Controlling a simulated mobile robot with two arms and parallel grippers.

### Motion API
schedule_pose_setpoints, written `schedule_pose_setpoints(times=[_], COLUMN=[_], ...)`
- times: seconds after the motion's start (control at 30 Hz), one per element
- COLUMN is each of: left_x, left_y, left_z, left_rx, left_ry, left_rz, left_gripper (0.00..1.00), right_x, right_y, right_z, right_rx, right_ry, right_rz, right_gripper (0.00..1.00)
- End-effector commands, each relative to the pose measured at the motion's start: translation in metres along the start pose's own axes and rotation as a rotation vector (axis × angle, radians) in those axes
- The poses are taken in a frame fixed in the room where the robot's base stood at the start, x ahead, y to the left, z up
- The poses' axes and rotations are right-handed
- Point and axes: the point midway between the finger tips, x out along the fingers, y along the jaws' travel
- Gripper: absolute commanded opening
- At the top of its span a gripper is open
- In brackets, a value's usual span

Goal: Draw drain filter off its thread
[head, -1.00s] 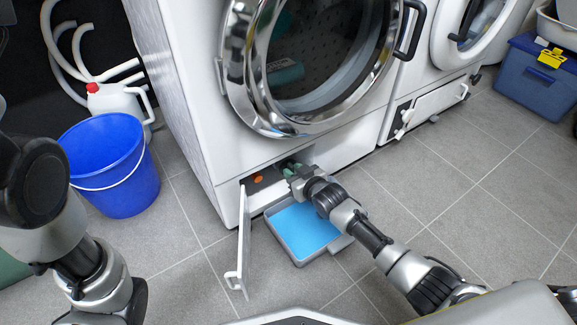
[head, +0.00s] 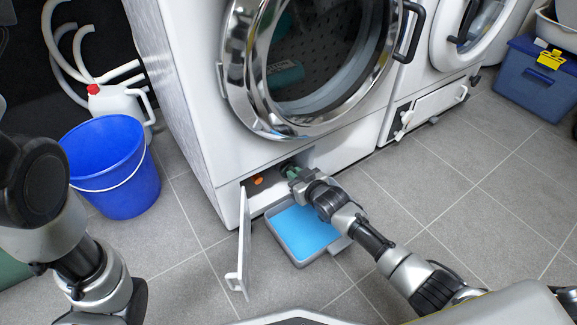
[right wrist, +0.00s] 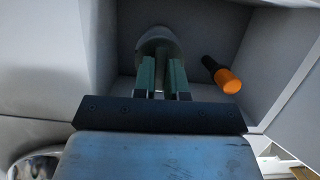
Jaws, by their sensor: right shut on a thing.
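The drain filter (right wrist: 155,44) is a grey round piece inside the recess at the washing machine's foot, seen in the right wrist view. My right gripper (right wrist: 161,70) has its green fingers shut on it. In the head view the right gripper (head: 288,171) reaches into the open recess, and the filter is mostly hidden by the gripper and the opening. I cannot tell how far the filter is out of its thread. My left arm stands at the left of the head view; its gripper is out of the picture.
A hose with an orange cap (right wrist: 228,80) lies beside the filter. The white flap (head: 242,245) hangs open left of a grey tray (head: 299,263) with blue liquid below the recess. A blue bucket (head: 112,165) and white canister (head: 118,105) stand left.

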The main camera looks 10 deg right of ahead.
Motion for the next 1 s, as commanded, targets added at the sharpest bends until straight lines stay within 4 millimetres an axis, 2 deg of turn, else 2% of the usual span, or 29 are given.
schedule_pose_setpoints(times=[0.5,0.87,1.0], left_x=[0.017,0.018,0.027], left_y=[-0.004,-0.004,-0.006], left_z=[0.006,0.007,0.01], left_rx=[0.0,0.0,0.0], left_ry=[0.0,-0.001,-0.002], left_rz=[0.0,0.0,0.0], left_gripper=[0.43,0.43,0.43], right_x=[-0.02,-0.022,-0.031], right_y=[0.0,0.0,0.0], right_z=[0.004,0.006,0.007], right_rx=[-0.001,0.0,0.0], right_ry=[0.001,0.001,-0.002], right_rz=[0.0,0.0,0.0], right_gripper=[0.0,0.0,0.0])
